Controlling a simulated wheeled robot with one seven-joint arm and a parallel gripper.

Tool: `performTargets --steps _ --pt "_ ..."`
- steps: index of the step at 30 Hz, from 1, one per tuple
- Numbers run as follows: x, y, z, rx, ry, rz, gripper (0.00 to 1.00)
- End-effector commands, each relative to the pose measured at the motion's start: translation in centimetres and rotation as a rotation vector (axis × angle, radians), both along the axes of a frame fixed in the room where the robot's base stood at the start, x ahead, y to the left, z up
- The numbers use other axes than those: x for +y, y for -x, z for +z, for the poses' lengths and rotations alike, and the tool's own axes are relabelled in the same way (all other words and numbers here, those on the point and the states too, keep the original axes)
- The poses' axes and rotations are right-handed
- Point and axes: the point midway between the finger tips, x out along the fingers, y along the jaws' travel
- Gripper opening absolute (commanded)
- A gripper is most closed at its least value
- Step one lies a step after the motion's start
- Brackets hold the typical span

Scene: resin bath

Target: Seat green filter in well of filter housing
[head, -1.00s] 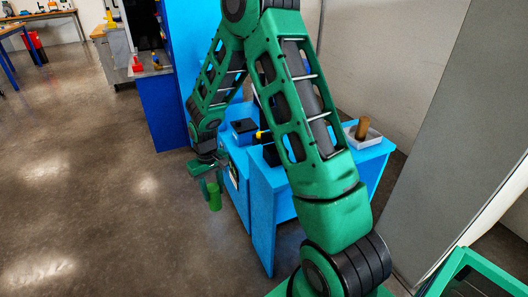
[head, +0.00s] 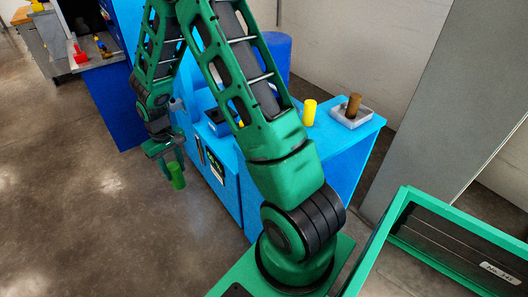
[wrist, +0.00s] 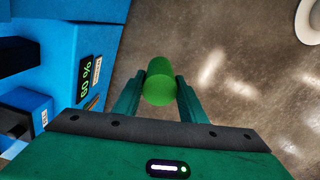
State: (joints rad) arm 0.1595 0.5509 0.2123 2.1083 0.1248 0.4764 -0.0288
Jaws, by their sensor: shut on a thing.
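The green filter (head: 177,176) is a plain green cylinder. My gripper (head: 172,165) is shut on it and holds it in the air over the floor, just left of the blue bench (head: 225,185). In the wrist view the filter (wrist: 160,78) sits between the two fingers of my gripper (wrist: 160,84). A dark block (head: 216,116) on the bench top is partly hidden by my arm; I cannot tell whether it is the filter housing. No well is clearly visible.
A yellow cylinder (head: 309,112) stands on the bench. A brown cylinder (head: 353,105) stands in a pale tray (head: 366,117) at its right. A display (wrist: 87,78) reading 60 % is on the bench front. Open floor (head: 60,200) lies left.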

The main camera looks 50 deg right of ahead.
Motion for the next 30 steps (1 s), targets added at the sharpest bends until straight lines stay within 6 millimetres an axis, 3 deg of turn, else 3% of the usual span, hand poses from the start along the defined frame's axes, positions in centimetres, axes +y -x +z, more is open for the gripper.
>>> performTargets --steps 7,11,20,30 --pt "0.2 0.0 0.2 0.0 0.001 -0.004 0.13" --pt "-1.3 0.5 2.0 -0.003 0.011 -0.077 0.13" --pt "-8.6 5.3 11.0 -0.009 0.038 -0.517 0.13" --pt "-14.2 14.1 20.0 -0.01 0.025 -1.058 0.13"
